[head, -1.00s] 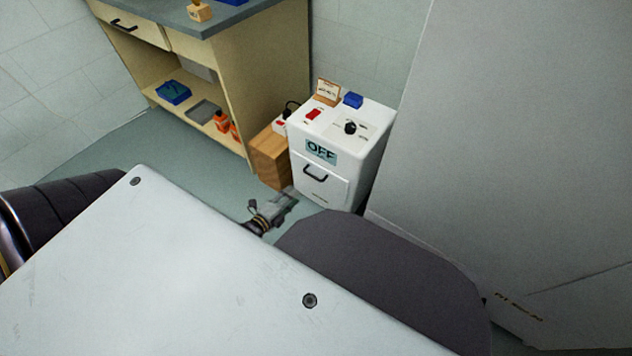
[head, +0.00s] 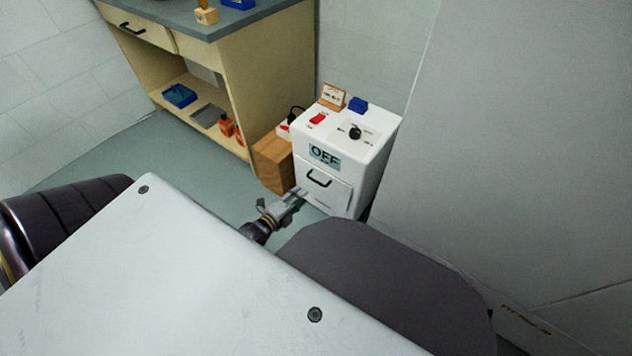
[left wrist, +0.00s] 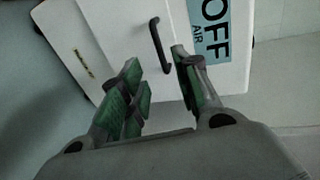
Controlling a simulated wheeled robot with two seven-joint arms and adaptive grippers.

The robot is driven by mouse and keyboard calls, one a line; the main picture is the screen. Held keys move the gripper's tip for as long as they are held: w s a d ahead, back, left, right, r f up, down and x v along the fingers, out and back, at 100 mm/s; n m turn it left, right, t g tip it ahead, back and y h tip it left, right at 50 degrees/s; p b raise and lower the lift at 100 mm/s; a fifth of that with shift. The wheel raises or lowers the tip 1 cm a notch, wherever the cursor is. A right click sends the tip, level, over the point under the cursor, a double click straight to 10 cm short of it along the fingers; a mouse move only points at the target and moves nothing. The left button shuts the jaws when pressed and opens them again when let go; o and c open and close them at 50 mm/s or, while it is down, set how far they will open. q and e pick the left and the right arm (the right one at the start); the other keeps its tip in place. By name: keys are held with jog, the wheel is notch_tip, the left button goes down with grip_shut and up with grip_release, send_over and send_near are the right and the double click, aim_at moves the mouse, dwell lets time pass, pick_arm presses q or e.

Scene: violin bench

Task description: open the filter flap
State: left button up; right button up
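The white filter unit (head: 372,160) stands on the floor against the wall, with an "OFF" panel (head: 325,155) on its front. Below the panel is the filter flap (head: 325,188) with a black handle (head: 319,179); the flap looks closed. My left gripper (head: 300,193) is just in front of the flap, a little below and left of the handle. In the left wrist view the gripper (left wrist: 160,85) is open and empty, its green-padded fingers apart, with the handle (left wrist: 158,45) ahead, between and beyond the fingertips. My right gripper is not in view.
A wooden block (head: 273,164) stands directly left of the unit, beside a bench (head: 268,80) with orange bottles (head: 227,125) on its shelf. A large grey panel (head: 500,150) rises close on the right. Floor left of my gripper is clear.

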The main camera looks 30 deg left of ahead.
aim_at(316, 181)
pick_arm(q)
jog(key=shift+b+x, duration=2.45)
jog(key=shift+x, duration=3.1)
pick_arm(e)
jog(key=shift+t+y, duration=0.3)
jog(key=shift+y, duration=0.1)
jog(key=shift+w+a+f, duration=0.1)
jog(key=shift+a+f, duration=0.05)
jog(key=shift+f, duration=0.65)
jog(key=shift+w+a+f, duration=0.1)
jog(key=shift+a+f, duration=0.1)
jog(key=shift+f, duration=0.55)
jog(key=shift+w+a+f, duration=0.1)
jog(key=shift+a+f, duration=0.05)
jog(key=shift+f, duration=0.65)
pick_arm(q)
grip_shut()
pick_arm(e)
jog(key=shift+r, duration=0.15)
